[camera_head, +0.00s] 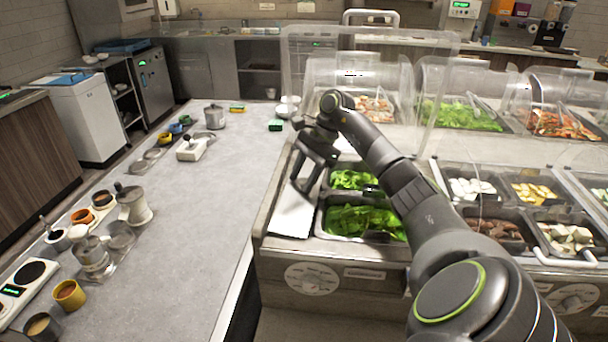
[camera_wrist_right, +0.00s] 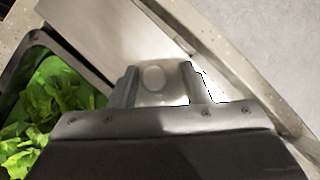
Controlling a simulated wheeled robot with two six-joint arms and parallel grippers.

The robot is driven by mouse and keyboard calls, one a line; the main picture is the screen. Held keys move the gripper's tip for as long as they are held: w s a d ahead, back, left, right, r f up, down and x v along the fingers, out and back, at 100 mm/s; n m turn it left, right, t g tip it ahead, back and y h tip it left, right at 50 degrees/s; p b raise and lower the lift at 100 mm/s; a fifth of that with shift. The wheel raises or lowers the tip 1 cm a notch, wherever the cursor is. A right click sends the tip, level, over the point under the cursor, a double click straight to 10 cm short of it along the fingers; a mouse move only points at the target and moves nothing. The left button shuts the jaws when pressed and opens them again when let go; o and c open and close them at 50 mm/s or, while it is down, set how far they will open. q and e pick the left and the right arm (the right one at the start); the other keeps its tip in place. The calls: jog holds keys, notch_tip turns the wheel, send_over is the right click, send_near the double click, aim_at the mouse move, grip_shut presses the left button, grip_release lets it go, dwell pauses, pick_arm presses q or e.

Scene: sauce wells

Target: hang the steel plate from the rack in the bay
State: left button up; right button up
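A flat, pale steel plate (camera_head: 293,214) lies in the narrow left bay of the food counter, beside the green-leaf pans. My right gripper (camera_head: 304,188) points down over the far part of this bay. In the right wrist view its two fingers (camera_wrist_right: 160,85) stand apart. A shiny metal surface with a pale round spot (camera_wrist_right: 153,77) shows between them; I cannot tell whether the fingers touch it. I cannot make out the rack clearly; the gripper and arm hide part of the bay. My left gripper is not in view.
Pans of green leaves (camera_head: 362,222) adjoin the bay on the right. A clear guard (camera_head: 300,75) stands behind the gripper. The grey worktop (camera_head: 200,230) at left has free room in its middle, with several cups and pots along its left side.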

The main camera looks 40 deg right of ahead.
dwell(0.4)
jog(key=shift+d+r, duration=0.35)
jog(key=shift+r, duration=0.1)
jog(key=b+v, duration=0.2)
jog(key=v, duration=0.3)
jog(key=shift+s+r, duration=0.1)
jog(key=shift+p+v, duration=2.15)
jog(key=shift+v, duration=0.7)
